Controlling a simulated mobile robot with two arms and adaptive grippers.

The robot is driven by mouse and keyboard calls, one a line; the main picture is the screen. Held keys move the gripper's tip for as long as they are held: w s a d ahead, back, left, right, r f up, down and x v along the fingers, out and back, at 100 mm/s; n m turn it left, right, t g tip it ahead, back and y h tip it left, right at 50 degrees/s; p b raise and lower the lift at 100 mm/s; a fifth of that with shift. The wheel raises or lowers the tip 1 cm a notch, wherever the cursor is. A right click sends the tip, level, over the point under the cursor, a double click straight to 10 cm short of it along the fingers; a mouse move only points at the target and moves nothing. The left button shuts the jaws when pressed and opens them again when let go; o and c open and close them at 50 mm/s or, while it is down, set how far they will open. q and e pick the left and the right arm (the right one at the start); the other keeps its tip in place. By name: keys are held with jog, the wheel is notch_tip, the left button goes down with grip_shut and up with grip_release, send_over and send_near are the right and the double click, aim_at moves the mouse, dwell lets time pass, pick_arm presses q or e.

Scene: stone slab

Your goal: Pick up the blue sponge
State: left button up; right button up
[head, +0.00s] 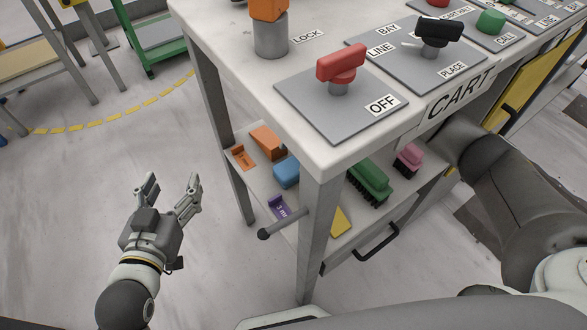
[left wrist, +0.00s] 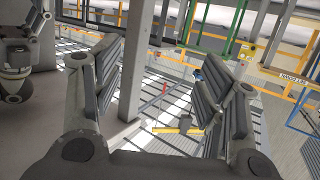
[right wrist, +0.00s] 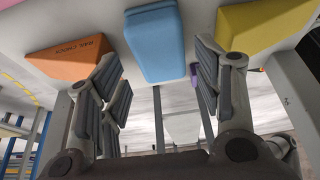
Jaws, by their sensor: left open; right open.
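The blue sponge (head: 286,172) lies on the cart's lower shelf (head: 318,247), left of the front leg. In the right wrist view the blue sponge (right wrist: 155,42) fills the upper middle, beyond and between the open fingers of my right gripper (right wrist: 158,62). I see no clear contact with it. My right arm comes in at the right of the head view, and its gripper is hidden there behind the cart. My left gripper (head: 171,185) is open and empty above the floor, left of the cart; its open fingers also show in the left wrist view (left wrist: 158,70).
Around the sponge are an orange wedge (head: 267,141), a purple item (head: 279,207), a yellow item (head: 341,222), a green brush (head: 371,178) and a pink brush (head: 408,158). The cart's top (head: 240,62) and front leg (head: 314,240) stand close.

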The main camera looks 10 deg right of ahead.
aim_at(294, 164)
jog(key=b+x, duration=0.1)
jog(key=x, duration=0.3)
jog(key=shift+s+a+f, duration=0.1)
jog(key=shift+a+f, duration=0.15)
jog(key=shift+f, duration=0.05)
pick_arm(q)
notch_tip(294, 164, up, 7)
jog(key=d+t+h, duration=0.1)
jog(key=t, duration=0.3)
jog(key=shift+w, duration=0.45)
pick_arm(e)
jog(key=shift+f, duration=0.2)
pick_arm(q)
jog(key=shift+d, duration=0.1)
pick_arm(e)
jog(key=c, duration=0.6)
